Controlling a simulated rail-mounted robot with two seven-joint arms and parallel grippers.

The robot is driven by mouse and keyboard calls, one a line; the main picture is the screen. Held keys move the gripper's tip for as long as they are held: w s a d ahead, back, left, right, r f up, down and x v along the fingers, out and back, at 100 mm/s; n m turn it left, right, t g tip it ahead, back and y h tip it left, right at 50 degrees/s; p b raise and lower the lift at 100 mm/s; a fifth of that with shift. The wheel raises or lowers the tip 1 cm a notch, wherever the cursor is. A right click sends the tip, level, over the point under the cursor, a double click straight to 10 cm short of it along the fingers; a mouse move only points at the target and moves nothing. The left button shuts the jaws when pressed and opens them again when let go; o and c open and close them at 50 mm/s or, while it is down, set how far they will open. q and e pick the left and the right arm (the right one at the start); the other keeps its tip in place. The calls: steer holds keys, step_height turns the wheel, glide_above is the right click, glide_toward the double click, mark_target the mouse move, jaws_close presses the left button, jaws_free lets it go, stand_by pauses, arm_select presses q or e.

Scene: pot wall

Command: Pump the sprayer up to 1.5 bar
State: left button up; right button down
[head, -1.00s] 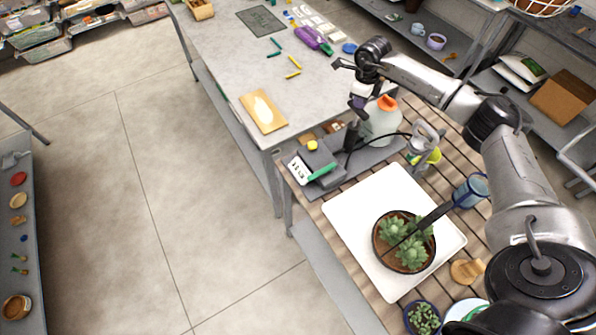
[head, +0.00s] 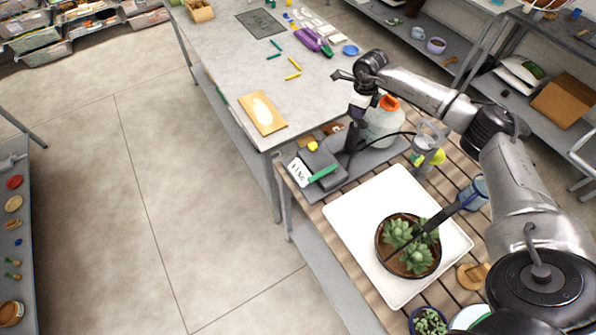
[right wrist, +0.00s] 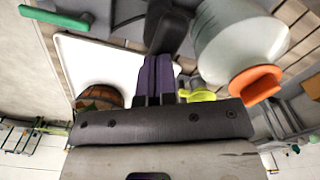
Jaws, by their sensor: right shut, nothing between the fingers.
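A pale bottle with an orange cap, which looks like the sprayer (head: 384,125), stands on a grey tray at the far end of the slatted bench. It also shows in the right wrist view (right wrist: 240,48), right of the fingers. A black upright handle (head: 352,138) stands just left of the bottle. My right gripper (head: 357,112) points down above this handle, shut and empty. In the right wrist view its purple fingers (right wrist: 157,75) end at a black part; I cannot tell whether they touch it. No pressure reading is legible. My left gripper is out of view.
A grey box with a white label (head: 299,171) and a green bar lies left of the handle. A white tray (head: 352,219) holds a potted succulent (head: 408,246). A grey metal can-like object (head: 428,138) stands right of the bottle. A grey table (head: 250,60) lies beyond.

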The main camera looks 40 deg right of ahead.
steer(key=shift+r+p, duration=0.9)
steer(key=shift+r, duration=0.65)
steer(key=shift+r+p, duration=0.55)
steer(key=shift+r, duration=0.3)
steer(key=shift+f, duration=0.15)
